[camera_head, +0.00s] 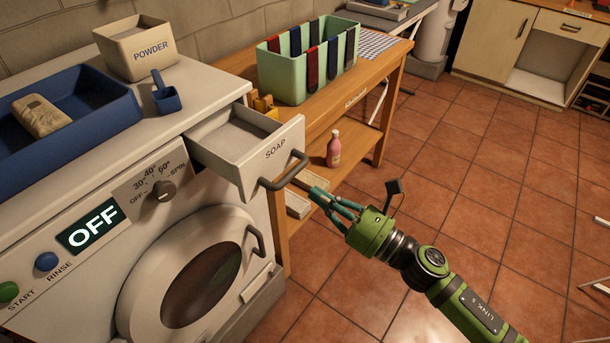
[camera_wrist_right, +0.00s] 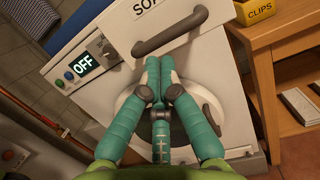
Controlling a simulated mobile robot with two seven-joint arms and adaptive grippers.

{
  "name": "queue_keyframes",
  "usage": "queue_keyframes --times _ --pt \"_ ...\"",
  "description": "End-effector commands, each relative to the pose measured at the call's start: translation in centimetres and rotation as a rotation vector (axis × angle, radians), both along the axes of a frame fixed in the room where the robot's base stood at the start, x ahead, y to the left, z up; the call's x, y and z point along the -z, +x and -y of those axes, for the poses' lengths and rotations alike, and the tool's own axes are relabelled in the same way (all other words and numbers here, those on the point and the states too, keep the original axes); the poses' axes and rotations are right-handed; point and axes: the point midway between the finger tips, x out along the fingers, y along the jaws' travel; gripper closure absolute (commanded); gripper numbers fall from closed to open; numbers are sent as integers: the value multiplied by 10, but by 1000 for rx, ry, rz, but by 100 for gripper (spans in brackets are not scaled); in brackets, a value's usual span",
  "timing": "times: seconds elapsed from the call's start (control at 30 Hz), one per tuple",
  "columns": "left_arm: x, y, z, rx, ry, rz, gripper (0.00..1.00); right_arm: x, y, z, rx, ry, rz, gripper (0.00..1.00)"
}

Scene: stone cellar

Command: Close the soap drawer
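The soap drawer (camera_head: 245,150) is pulled out of the white washing machine at its upper right corner. Its front, marked SOAP, carries a dark bar handle (camera_head: 284,172). The handle also shows in the wrist view (camera_wrist_right: 170,32). The drawer's inside is open to view and looks empty. My left gripper is not in view.
A POWDER box (camera_head: 136,50), a blue scoop (camera_head: 166,93) and a blue tray (camera_head: 100,88) stand on the machine. Right of the drawer is a wooden table (camera_head: 352,97) with a green bin (camera_head: 283,75); a pink bottle (camera_head: 334,150) stands on its shelf. Tiled floor at right is mostly clear.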

Motion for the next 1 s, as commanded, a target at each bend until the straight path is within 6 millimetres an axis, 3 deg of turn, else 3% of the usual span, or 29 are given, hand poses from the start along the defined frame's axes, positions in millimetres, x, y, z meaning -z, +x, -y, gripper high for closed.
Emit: queue_keyframes --times 0.23,0.77,0.87,1.0 --pt "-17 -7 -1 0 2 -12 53 -8 20 -27 1 2 -1 100" --pt "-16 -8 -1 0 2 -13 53 -6 26 -35 1 2 -1 100" --pt "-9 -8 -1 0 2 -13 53 -5 36 -48 1 3 1 100" --pt "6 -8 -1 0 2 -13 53 -3 59 -81 -1 4 4 100"
